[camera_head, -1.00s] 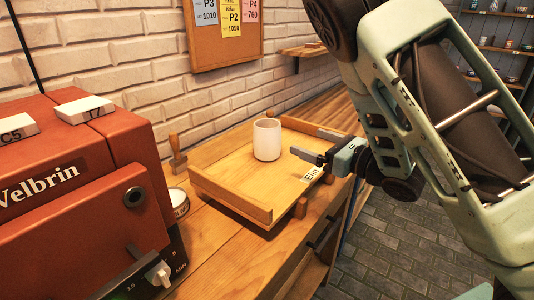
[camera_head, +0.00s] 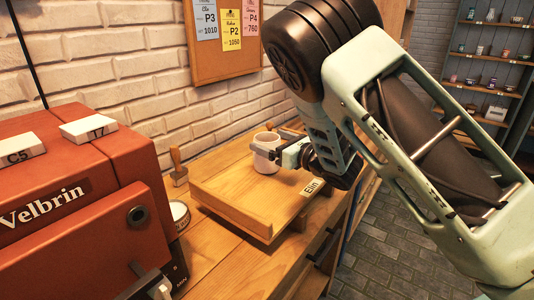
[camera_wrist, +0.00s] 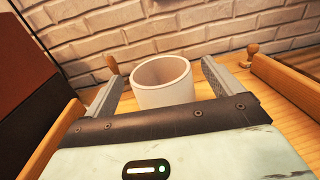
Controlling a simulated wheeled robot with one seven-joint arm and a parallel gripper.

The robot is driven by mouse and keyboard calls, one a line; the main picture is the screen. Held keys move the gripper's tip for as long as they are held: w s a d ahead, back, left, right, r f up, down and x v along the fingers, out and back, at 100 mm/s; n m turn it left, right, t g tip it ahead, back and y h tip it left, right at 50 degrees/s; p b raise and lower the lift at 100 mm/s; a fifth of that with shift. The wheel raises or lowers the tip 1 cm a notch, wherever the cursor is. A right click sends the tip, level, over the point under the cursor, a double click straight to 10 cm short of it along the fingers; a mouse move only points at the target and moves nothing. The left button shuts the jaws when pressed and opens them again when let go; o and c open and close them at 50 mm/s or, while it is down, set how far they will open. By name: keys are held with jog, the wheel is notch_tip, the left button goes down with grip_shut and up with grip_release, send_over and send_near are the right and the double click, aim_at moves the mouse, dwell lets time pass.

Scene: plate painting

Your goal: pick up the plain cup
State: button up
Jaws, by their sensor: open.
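The plain white cup (camera_head: 266,152) stands upright on the wooden tray (camera_head: 226,207). In the wrist view the cup (camera_wrist: 163,84) is between the two grey fingers of my gripper (camera_wrist: 163,80), with its open mouth showing. The fingers are apart, one on each side of the cup. A small gap seems to show on each side, and I cannot tell whether either finger touches it. In the head view my gripper (camera_head: 272,150) reaches the cup from the right, and one finger crosses in front of the cup. The lower part of the cup is hidden in the wrist view.
The tray has raised wooden sides and a label (camera_head: 312,187) at its front right. A red Velbrin machine (camera_head: 70,190) stands at the left. A wooden-handled stamp (camera_head: 178,167) and a small round tin (camera_head: 179,214) stand between machine and tray. A brick wall is behind.

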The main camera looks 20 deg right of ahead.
jog(key=shift+x, duration=1.05)
jog(key=c, duration=1.6)
jog(key=shift+o, duration=0.2)
jog(key=shift+r, duration=0.15)
